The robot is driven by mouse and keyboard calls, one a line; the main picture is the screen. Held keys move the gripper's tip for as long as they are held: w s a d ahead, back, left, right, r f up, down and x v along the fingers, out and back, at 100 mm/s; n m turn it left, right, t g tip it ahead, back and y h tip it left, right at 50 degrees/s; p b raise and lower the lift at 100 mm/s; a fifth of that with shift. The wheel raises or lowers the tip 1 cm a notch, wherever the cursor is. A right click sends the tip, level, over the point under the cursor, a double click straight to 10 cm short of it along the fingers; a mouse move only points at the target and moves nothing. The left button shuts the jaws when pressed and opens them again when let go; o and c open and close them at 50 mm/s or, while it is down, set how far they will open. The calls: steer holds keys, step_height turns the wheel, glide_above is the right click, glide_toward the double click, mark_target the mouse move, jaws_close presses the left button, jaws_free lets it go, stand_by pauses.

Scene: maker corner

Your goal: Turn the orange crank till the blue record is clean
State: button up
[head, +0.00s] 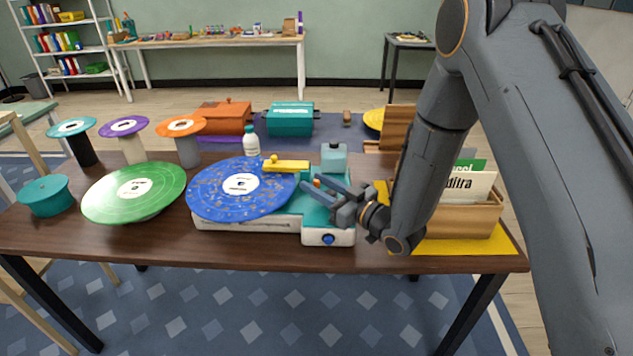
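The blue record (222,203) lies on the white and teal cleaning machine (328,236) in the middle of the table. Light brownish specks are spread over its blue surface around the white label. A small orange part, the crank's knob (316,183), shows on the right side of the machine. My gripper (314,185) is at this knob, with its two fingers apart and the orange between or just beside their tips. I cannot tell whether the fingers press on it. The rest of the crank is hidden by my gripper.
A yellow arm (287,165) reaches over the record's back edge. A white bottle (251,142) and a teal block (333,158) stand behind. A green record (120,205) lies left, near several coloured disc stands. A wooden record crate (460,222) stands right on a yellow mat (431,246).

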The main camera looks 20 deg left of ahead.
steer(key=shift+w+a, duration=0.15)
steer(key=shift+a, duration=0.05)
jaws_close()
